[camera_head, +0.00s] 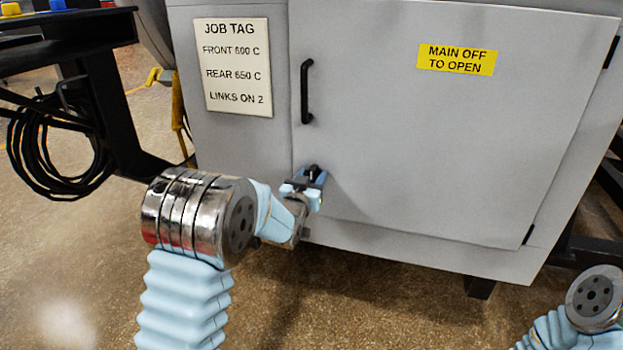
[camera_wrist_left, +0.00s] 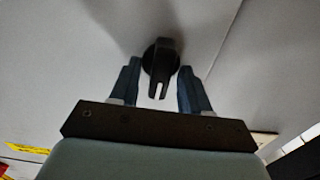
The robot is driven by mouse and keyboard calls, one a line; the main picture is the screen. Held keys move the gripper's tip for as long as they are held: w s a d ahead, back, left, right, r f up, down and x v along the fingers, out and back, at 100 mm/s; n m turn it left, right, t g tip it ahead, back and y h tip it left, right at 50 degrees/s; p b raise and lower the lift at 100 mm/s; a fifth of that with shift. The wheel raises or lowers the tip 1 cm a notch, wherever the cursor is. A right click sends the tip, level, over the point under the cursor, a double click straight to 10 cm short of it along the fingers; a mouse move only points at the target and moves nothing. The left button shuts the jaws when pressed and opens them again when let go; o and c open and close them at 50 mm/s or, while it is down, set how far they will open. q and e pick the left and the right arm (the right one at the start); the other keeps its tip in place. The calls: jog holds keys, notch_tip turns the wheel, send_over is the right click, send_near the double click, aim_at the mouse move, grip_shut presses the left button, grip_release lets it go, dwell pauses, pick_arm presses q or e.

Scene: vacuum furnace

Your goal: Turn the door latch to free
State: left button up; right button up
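The door latch is a small black knob with a lever or pointer. It sits at the lower left edge of the grey furnace door (camera_head: 400,130), below the black door handle (camera_head: 306,92). In the left wrist view the latch (camera_wrist_left: 160,65) lies between the two fingers, its lever pointing down in that picture. My left gripper (camera_head: 311,178) is at the latch, with gaps visible between the latch and each finger; it also shows in the left wrist view (camera_wrist_left: 156,88). Its fingers are apart. My right gripper is out of view.
A job tag (camera_head: 236,66) is on the panel left of the door. A yellow label (camera_head: 456,59) reads "MAIN OFF TO OPEN". A coiled black cable (camera_head: 45,150) hangs at the left from a dark frame. Open floor lies in front of the furnace.

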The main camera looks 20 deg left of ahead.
pick_arm(q)
grip_shut()
jog(key=m+b, duration=0.2)
jog(key=m, duration=0.1)
jog(key=shift+d+f+b, duration=0.1)
jog(key=shift+f+b, duration=0.05)
jog(key=shift+b, duration=0.15)
jog(key=m+b, duration=0.1)
jog(key=m, duration=0.3)
jog(key=shift+d+b, duration=0.1)
jog(key=shift+b, duration=0.2)
jog(key=m+b, duration=0.1)
jog(key=m, duration=0.3)
jog(key=shift+d+m, duration=0.15)
jog(key=shift+m, duration=0.15)
jog(key=shift+f+m+b, duration=0.1)
jog(key=shift+m+b, duration=0.3)
jog(key=shift+m, duration=1.8)
